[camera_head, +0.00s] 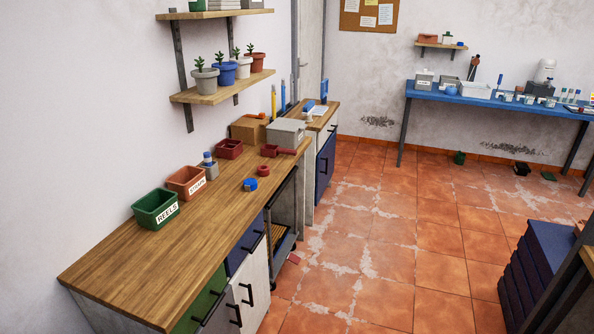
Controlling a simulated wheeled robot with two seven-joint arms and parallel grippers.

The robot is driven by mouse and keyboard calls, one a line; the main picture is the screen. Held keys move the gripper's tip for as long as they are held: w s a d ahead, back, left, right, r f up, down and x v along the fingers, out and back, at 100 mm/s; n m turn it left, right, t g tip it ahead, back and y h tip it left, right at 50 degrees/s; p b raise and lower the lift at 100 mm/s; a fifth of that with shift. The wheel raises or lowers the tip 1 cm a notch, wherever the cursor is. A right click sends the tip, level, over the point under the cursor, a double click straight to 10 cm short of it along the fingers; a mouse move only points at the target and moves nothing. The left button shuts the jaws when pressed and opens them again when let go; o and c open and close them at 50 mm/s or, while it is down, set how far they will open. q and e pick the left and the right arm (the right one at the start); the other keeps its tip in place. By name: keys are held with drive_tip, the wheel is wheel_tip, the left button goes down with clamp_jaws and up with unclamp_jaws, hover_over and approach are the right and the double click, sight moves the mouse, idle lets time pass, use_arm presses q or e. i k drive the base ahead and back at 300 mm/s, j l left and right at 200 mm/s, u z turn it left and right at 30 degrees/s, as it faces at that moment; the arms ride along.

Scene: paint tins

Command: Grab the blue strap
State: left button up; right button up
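A small blue ring-shaped item (250,184), which looks like a rolled strap, lies on the wooden worktop (185,258) near its front edge. A similar red roll (263,170) lies just behind it, apart from it. Neither of my grippers is in view, and nothing is touching the blue roll.
A green bin labelled REELS (155,209) and an orange bin (186,182) with a label too small to read surely stand along the wall side. Behind them are a grey block with a blue-topped item (208,168), a dark red bin (229,148) and a grey box (286,132). The front-left worktop is clear.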

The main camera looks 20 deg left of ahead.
sight(250, 184)
drive_tip(key=i+u, duration=0.15)
drive_tip(key=i, duration=0.3)
drive_tip(key=i+l+u, duration=0.15)
drive_tip(key=i, duration=0.3)
drive_tip(key=i+l+u, duration=0.15)
drive_tip(key=i, duration=0.3)
drive_tip(key=i+l+u, duration=0.2)
drive_tip(key=i+u, duration=0.2)
drive_tip(key=i+l+u, duration=0.25)
drive_tip(key=u, duration=0.15)
drive_tip(key=i+l+u, duration=0.25)
drive_tip(key=l+u, duration=0.15)
drive_tip(key=i+l+u, duration=0.2)
drive_tip(key=l+u, duration=0.2)
drive_tip(key=l, duration=0.1)
